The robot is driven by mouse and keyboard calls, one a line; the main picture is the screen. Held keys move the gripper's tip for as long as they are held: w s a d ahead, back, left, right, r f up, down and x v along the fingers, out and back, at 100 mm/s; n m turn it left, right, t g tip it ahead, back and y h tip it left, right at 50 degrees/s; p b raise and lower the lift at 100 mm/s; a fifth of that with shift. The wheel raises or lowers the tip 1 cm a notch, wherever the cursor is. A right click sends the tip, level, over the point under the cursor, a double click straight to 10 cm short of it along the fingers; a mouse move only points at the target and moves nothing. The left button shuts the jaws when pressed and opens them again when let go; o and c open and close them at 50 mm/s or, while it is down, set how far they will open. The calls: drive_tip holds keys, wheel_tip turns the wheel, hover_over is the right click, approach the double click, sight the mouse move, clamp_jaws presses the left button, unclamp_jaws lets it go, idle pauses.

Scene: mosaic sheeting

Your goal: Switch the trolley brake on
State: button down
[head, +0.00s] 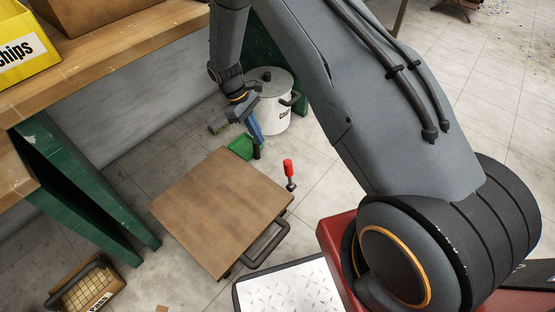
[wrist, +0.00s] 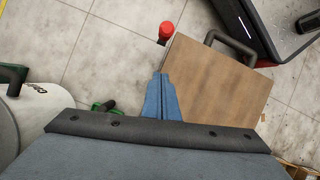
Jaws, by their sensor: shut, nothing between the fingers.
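The trolley has a flat brown wooden top (head: 222,208) and a dark handle (head: 266,246) on its near right side. The brake lever (head: 288,168) has a red grip on a short metal stem and stands roughly upright at the trolley's right corner. In the wrist view the red grip (wrist: 166,30) shows beside the corner of the wooden top (wrist: 212,90). My gripper (head: 257,145) has blue fingers pointing down, to the upper left of the lever and apart from it. In the wrist view my gripper's fingers (wrist: 160,76) are together and empty. The lever's base is hard to make out.
A workbench (head: 100,62) with green legs is on the left, bearing a yellow box (head: 28,48). A basket (head: 88,287) sits lower left. Floor right of the lever is clear.

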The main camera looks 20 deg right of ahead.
drive_tip(key=b, duration=0.2)
approach(289, 176)
drive_tip(key=shift+w+f, duration=0.3)
drive_tip(key=shift+f, duration=0.35)
drive_tip(key=shift+w+f, duration=0.3)
drive_tip(key=shift+f, duration=0.4)
drive_tip(key=shift+w+f, duration=0.3)
drive_tip(key=shift+f, duration=0.35)
